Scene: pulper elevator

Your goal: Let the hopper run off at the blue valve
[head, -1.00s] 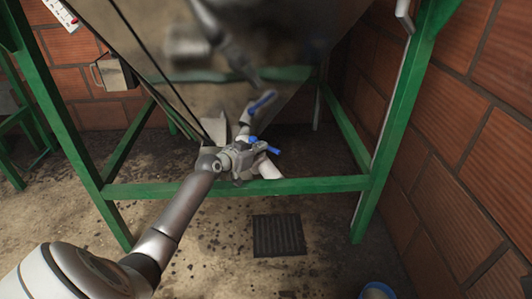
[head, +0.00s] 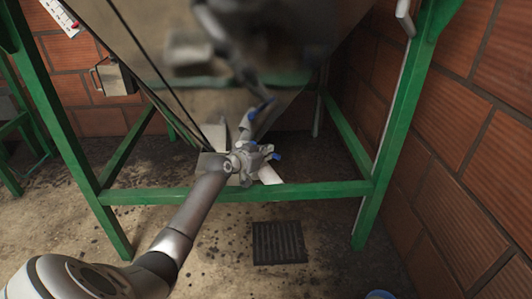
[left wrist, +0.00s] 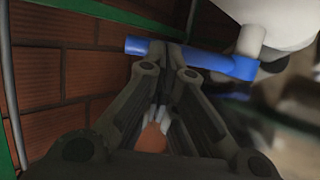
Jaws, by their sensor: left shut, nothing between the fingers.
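The hopper (head: 190,75) is a grey metal funnel with a shiny face that mirrors my arm. The blue valve lever shows in the left wrist view (left wrist: 190,57) as a straight bar on a pale round body (left wrist: 265,25). In the head view only blue bits of the lever (head: 277,156) show beside my left gripper (head: 264,152), which hides the rest. My left gripper is shut and empty below the hopper. In the left wrist view its fingertips (left wrist: 168,62) are right at the bar; whether they touch it I cannot tell. My right gripper is out of view.
A green frame bar (head: 240,193) crosses just below the gripper, with a green leg (head: 395,140) at right. A dark floor grate (head: 279,242) lies in front. A brick wall (head: 465,200) closes the right. A blue-rimmed vessel (head: 380,295) shows at the bottom edge.

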